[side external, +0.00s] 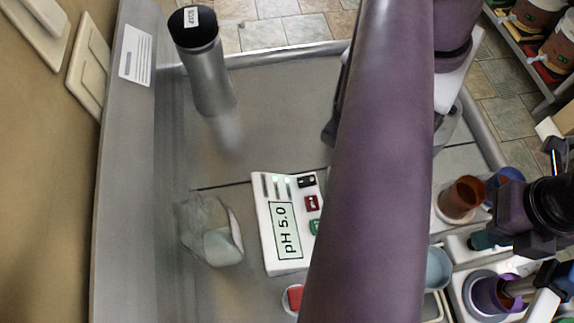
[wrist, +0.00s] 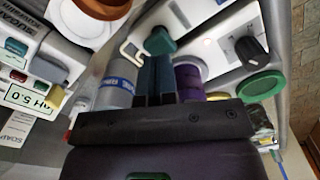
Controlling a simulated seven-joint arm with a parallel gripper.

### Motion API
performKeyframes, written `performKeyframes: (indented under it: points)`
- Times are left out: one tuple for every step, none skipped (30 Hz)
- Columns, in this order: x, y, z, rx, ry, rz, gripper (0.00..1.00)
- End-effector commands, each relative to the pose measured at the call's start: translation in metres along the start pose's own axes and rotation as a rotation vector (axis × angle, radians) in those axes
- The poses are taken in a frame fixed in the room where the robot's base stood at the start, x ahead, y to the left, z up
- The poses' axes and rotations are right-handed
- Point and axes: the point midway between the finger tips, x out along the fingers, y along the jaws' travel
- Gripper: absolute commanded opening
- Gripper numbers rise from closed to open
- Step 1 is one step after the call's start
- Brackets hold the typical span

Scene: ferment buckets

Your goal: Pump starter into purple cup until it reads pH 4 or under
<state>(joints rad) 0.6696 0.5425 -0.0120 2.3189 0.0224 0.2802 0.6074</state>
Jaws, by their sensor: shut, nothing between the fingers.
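The purple cup (side external: 490,296) stands at the lower right of the side view, partly covered by dark parts above it. In the wrist view a purple cup (wrist: 188,79) shows just right of my fingers, its lower part hidden. My gripper (wrist: 154,62) is shut and empty, its dark fingers side by side. The fingertips point toward a teal knob-like part (wrist: 160,41) on a white unit; I cannot tell whether they touch. The meter (side external: 287,230) reads pH 5.0, and its display also shows in the wrist view (wrist: 30,97). I cannot tell which part is the starter pump.
A brown-orange cup (side external: 461,199) and a grey-blue cup (side external: 438,268) stand near the purple cup. A green round part (wrist: 262,85) and a black knob (wrist: 251,51) lie right of my fingers. A silver cylinder (side external: 207,75) stands at the back left. My arm hides the middle.

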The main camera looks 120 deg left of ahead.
Motion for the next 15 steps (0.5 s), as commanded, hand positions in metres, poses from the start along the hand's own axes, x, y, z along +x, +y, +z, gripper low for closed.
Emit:
performKeyframes:
  points:
    - [0.0,0.0,0.0,0.0,0.0,0.0,0.0]
    - [0.0,0.0,0.0,0.0,0.0,0.0,0.0]
    - [0.0,0.0,0.0,0.0,0.0,0.0,0.0]
    - [0.001,0.0,0.0,0.0,0.0,0.0,0.0]
    - [0.001,0.0,0.0,0.0,0.0,0.0,0.0]
    - [0.002,0.0,0.0,0.0,-0.001,0.0,0.0]
    - [0.003,0.0,0.0,0.0,-0.001,0.0,0.0]
    - [0.004,0.0,0.0,0.0,-0.001,0.001,0.0]
    - [0.005,0.0,0.0,0.0,-0.002,0.001,0.0]
    - [0.006,0.0,0.0,0.0,-0.002,0.001,0.0]
    - [0.007,0.0,0.0,0.0,-0.002,0.001,0.0]
    - [0.008,0.0,0.0,0.0,-0.002,0.001,0.0]
    - [0.009,0.0,0.0,0.0,-0.001,0.001,0.0]
    - [0.01,0.0,0.0,0.0,-0.001,0.0,0.0]
    - [0.011,0.0,0.0,0.0,-0.001,0.0,0.0]
